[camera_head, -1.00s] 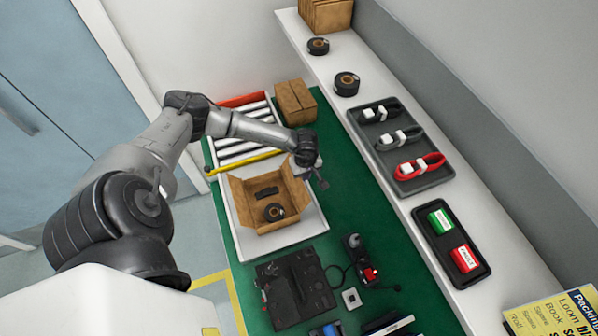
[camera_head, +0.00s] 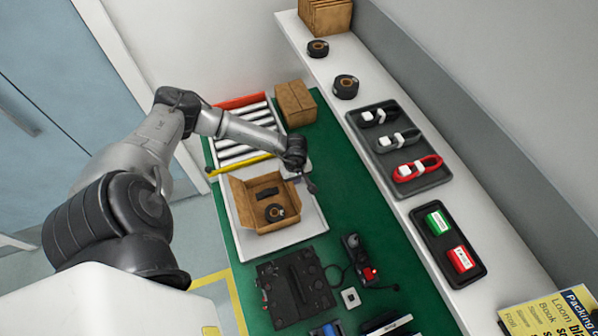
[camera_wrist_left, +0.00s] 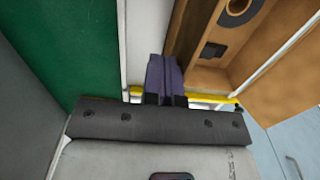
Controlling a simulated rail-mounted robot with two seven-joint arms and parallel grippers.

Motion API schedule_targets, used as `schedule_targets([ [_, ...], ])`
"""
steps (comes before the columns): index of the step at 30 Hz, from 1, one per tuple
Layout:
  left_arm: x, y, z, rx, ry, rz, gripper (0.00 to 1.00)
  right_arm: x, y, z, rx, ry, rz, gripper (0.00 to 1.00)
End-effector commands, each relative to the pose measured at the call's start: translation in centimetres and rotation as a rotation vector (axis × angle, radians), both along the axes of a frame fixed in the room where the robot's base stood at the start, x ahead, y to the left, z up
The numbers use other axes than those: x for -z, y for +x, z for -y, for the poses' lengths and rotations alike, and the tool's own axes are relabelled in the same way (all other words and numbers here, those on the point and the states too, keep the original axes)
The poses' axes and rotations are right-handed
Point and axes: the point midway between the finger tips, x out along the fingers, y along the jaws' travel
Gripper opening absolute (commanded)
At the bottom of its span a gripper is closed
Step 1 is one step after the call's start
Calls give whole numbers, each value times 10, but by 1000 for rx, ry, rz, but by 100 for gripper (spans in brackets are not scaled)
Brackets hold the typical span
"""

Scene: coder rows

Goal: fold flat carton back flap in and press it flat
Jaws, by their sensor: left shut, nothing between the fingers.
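The open brown carton (camera_head: 258,222) stands on a white plate on the bench. In the head view its left flap (camera_head: 240,203) leans outward. A black tape roll (camera_head: 275,212) and a small black item (camera_head: 267,192) lie inside. My left gripper (camera_head: 311,186) is shut and empty, pointing down just outside the carton's right side. In the left wrist view, its purple-grey fingers (camera_wrist_left: 164,70) are beside the carton's near edge flap (camera_wrist_left: 188,28), which looks roughly upright; contact cannot be told. Another flap (camera_wrist_left: 285,85) spreads outward at the right there. My right gripper is out of view.
A roller conveyor (camera_head: 238,134) with a yellow bar lies behind the carton, and a closed box (camera_head: 295,102) beside it. A black device (camera_head: 293,285) lies in front. Green mat (camera_head: 345,212) is clear to the right.

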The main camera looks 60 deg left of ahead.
Motion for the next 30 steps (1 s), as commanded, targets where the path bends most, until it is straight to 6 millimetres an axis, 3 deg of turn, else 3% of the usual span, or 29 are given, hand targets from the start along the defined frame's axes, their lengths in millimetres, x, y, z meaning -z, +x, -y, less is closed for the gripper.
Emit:
schedule_targets([
  [30, -1, -69, -5, 1, 0, -1, 0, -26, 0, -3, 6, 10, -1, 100],
])
